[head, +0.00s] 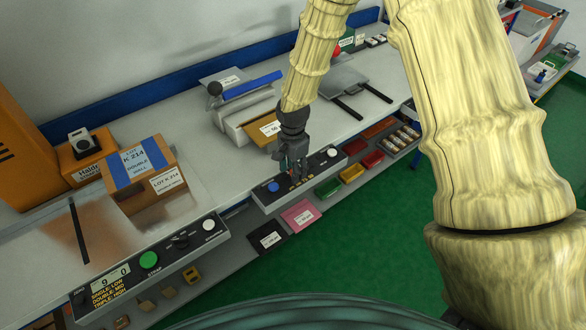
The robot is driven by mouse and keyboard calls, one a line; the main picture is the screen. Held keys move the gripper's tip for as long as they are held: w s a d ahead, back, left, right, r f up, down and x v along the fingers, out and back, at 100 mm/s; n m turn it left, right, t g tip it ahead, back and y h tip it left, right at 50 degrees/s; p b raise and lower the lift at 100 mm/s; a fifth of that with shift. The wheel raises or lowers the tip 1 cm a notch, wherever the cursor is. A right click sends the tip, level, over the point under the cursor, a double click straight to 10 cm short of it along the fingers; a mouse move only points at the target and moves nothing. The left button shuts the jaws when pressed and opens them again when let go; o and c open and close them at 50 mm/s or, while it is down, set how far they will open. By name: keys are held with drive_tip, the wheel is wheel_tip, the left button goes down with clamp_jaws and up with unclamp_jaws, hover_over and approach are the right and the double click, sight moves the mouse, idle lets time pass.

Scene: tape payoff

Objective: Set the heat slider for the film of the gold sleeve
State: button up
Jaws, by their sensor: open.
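My gripper (294,166) points down over the middle of a dark control panel (262,201) on the bench's front edge. It is open, with its fingers close to the panel; I cannot tell whether they touch it. A blue button (273,187) shows left of the fingers and a white button (332,153) at the panel's right end. The heat slider cannot be made out; the gripper covers the panel's middle. A gold sleeve (262,132) with a white label lies behind the gripper, in front of the blue-armed sealer (250,92). The label is too small to read fully.
A second panel (150,275) with a green button is at front left. A cardboard box (145,175) marked LOT K 214 stands behind it. Below the bench edge are coloured bins (352,173) and a shelf with pink and black sleeves. Green floor is clear at right.

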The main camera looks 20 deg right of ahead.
drive_tip(key=shift+f, duration=0.55)
